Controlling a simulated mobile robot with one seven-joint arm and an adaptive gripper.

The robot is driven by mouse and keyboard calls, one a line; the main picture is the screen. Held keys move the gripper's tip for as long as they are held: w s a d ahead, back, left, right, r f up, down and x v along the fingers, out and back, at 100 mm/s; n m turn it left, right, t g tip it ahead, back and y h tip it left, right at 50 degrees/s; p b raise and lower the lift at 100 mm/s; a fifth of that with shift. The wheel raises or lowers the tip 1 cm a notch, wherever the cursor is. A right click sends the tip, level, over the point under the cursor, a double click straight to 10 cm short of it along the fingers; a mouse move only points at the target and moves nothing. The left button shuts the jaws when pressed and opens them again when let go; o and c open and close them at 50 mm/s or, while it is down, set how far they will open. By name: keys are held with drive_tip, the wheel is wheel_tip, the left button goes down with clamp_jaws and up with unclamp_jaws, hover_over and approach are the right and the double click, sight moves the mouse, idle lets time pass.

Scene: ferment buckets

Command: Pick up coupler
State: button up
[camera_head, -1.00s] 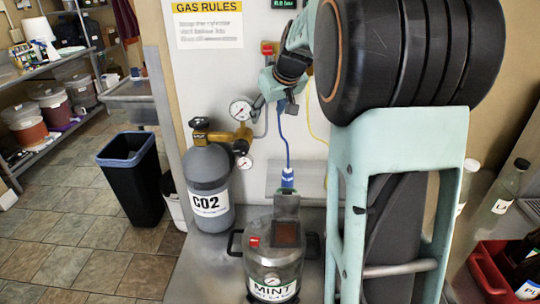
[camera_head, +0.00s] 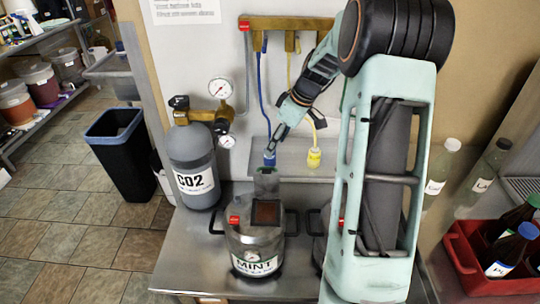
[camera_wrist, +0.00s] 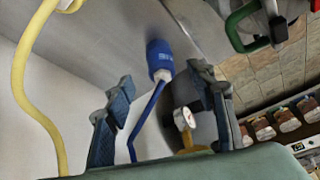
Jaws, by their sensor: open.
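A blue coupler (camera_head: 269,158) hangs on a blue hose just above the MINT keg (camera_head: 254,242). A yellow coupler (camera_head: 314,158) hangs on a yellow hose to its right. My gripper (camera_head: 279,136) is open and empty close above the blue coupler. In the wrist view the blue coupler (camera_wrist: 159,58) shows beyond the gap between my two open fingers (camera_wrist: 160,88), with its hose running back between them. Whether a finger touches the hose cannot be told. The yellow coupler is mostly cut off at the wrist view's top edge.
A grey CO2 cylinder (camera_head: 192,165) with gauges stands left of the keg. A brass manifold (camera_head: 285,24) is on the wall above. A second keg is partly hidden behind my arm. A red crate (camera_head: 470,262) of bottles is at the right.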

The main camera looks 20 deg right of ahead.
drive_tip(key=p+x, duration=0.1)
drive_tip(key=x, duration=0.4)
drive_tip(key=shift+a+f, duration=0.15)
drive_tip(key=shift+f, duration=0.2)
drive_tip(key=shift+c, duration=0.4)
drive_tip(key=c, duration=1.3)
drive_tip(key=shift+w+r, duration=0.1)
drive_tip(key=shift+r, duration=0.1)
